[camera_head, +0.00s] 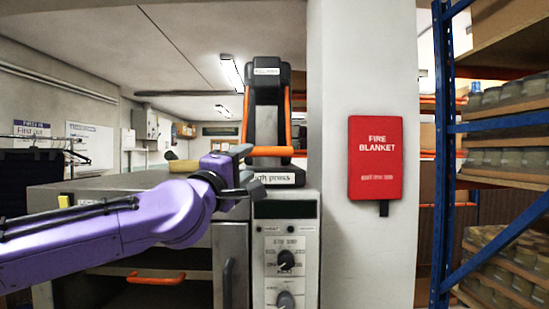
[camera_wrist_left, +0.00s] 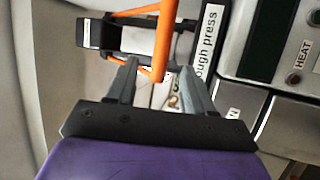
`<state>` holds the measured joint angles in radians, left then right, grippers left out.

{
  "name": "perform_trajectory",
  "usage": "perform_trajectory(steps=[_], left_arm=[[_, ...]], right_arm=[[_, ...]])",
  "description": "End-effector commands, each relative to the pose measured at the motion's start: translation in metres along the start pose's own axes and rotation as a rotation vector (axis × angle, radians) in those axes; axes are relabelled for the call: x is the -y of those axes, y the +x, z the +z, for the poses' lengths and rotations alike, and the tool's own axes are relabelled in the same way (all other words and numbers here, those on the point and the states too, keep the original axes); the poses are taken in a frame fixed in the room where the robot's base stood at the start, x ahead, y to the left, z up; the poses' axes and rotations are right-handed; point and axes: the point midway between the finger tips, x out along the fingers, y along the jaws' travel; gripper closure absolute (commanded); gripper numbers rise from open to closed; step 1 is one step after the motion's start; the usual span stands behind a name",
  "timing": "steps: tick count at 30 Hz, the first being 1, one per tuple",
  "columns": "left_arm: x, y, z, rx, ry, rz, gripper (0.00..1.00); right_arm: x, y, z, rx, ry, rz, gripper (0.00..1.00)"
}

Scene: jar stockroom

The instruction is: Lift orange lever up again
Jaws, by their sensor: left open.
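The orange lever (camera_head: 288,118) is a U-shaped handle on the black and grey press (camera_head: 266,72). Its side bars run down along the press, and its crossbar is low, just above the label ending "ough press". My left gripper (camera_head: 243,168) is in front of the press, beside the left end of the crossbar. In the left wrist view the gripper (camera_wrist_left: 160,76) is open, and part of the orange lever (camera_wrist_left: 165,38) reaches down toward the gap between the fingertips. I cannot tell whether they touch. My right gripper is not in view.
The press stands on a grey oven-like unit with a knob panel (camera_head: 286,262) and a second orange handle (camera_head: 156,278) lower left. A white pillar with a red fire blanket (camera_head: 375,157) stands to the right. Blue-framed shelving (camera_head: 441,150) holds jars beyond it.

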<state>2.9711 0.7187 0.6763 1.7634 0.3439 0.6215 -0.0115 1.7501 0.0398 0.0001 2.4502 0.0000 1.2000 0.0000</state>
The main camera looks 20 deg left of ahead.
Motion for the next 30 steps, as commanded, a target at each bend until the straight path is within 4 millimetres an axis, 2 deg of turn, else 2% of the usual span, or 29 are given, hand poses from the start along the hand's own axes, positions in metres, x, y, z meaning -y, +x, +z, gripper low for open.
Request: perform_trajectory(steps=[5,11,13,18,22,29,30], left_arm=[[-0.004,0.016,0.004,0.007,-0.003,0.008,0.48],[-0.006,0.06,0.013,0.019,0.003,0.007,0.48],[-0.007,0.078,0.011,0.019,-0.007,0.005,0.48],[-0.006,0.103,0.011,0.018,-0.008,0.005,0.48],[-0.004,0.109,0.01,0.016,-0.008,0.006,0.48],[-0.003,0.109,0.01,0.016,-0.008,0.007,0.48],[-0.003,0.109,0.01,0.015,-0.008,0.007,0.61]], right_arm=[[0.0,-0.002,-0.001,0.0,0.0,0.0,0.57],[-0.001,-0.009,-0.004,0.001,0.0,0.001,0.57],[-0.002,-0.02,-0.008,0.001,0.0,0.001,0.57],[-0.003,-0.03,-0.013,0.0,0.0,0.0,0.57],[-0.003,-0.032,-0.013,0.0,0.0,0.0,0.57],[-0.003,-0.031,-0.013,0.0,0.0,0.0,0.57],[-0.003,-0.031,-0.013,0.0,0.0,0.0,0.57]])
